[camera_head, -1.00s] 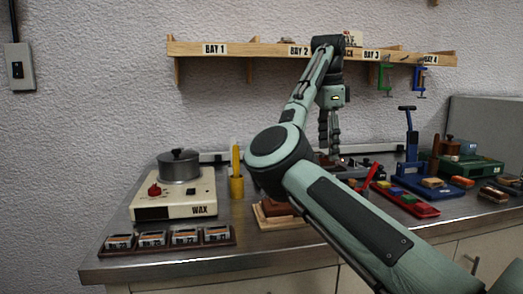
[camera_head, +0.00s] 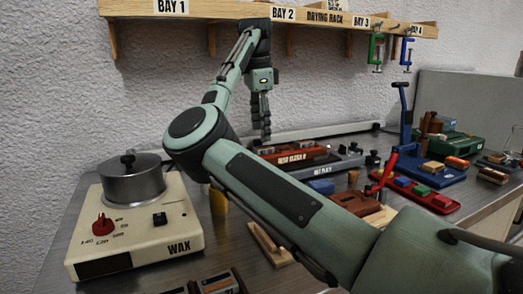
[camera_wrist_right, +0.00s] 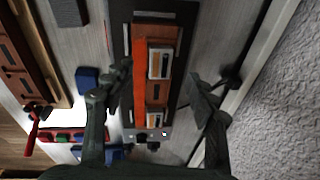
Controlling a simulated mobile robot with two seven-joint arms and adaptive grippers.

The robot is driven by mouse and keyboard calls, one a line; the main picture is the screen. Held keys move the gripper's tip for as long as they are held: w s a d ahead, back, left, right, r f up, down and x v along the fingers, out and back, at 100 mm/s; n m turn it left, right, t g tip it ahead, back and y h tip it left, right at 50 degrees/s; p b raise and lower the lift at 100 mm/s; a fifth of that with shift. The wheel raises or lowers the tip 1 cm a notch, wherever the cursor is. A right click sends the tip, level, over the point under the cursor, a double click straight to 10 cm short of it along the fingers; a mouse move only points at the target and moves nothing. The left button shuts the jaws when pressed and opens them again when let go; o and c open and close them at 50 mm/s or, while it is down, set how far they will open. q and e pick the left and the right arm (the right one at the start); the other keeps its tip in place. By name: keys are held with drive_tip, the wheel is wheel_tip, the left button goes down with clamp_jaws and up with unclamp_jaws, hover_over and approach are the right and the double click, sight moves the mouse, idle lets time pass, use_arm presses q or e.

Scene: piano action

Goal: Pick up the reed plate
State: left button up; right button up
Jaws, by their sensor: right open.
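My right gripper (camera_head: 263,137) points down over the back of the bench, above a reddish-brown lettered block (camera_head: 290,157) by the grey hot plate (camera_head: 340,168). In the right wrist view the gripper (camera_wrist_right: 160,85) is open, with a finger on each side of an orange-and-brown block (camera_wrist_right: 140,70). Two small pale-edged pieces (camera_wrist_right: 158,64) lie on that block between the fingers. No label singles out the reed plate; one of these pieces may be it. Nothing is held. My left gripper is out of view.
A wax heater (camera_head: 140,240) with a pot (camera_head: 132,180) stands at left. A wooden rack (camera_head: 230,10) runs along the wall above. A blue press (camera_head: 405,135), red tray (camera_head: 430,200) and small blocks crowd the right.

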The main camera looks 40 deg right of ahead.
sight(264, 148)
drive_tip(key=f, duration=0.2)
drive_tip(key=d+f, duration=0.1)
drive_tip(key=f, duration=0.1)
drive_tip(key=shift+w+f, duration=0.15)
drive_tip(key=shift+f, duration=0.15)
drive_tip(key=c, duration=1.3)
drive_tip(key=shift+d, duration=0.1)
